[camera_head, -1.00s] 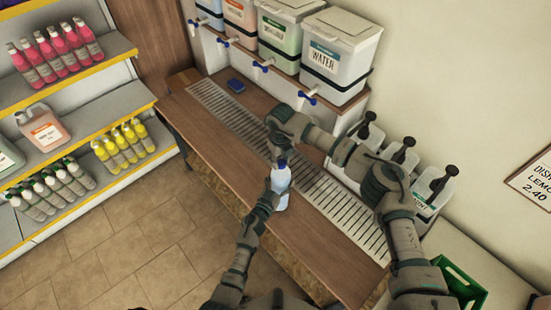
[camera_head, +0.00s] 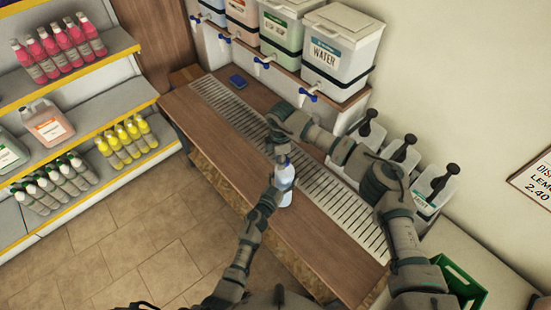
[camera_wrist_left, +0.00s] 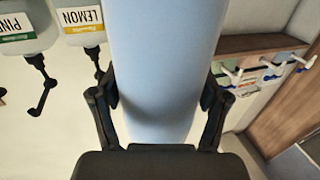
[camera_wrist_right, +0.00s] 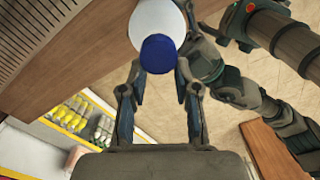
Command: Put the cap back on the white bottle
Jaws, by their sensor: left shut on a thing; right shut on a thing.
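The white bottle (camera_head: 285,184) stands upright above the front of the counter, its sides pale bluish. My left gripper (camera_head: 275,192) is shut on its body. In the left wrist view the bottle (camera_wrist_left: 165,60) fills the space between the fingers of my left gripper (camera_wrist_left: 160,98). My right gripper (camera_head: 281,152) is above the bottle's top. In the right wrist view the blue cap (camera_wrist_right: 158,54) is between the fingertips of my right gripper (camera_wrist_right: 160,85), which is shut on it. The bottle (camera_wrist_right: 158,18) lies right behind the cap; I cannot tell whether the cap is seated on its neck.
The wooden counter (camera_head: 200,140) has a metal drain grate (camera_head: 228,110) and a blue sponge (camera_head: 237,82). Drums with taps, including the water drum (camera_head: 335,55), line the back. Pump bottles (camera_head: 400,160) stand at the right. A green crate (camera_head: 460,285) is at lower right.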

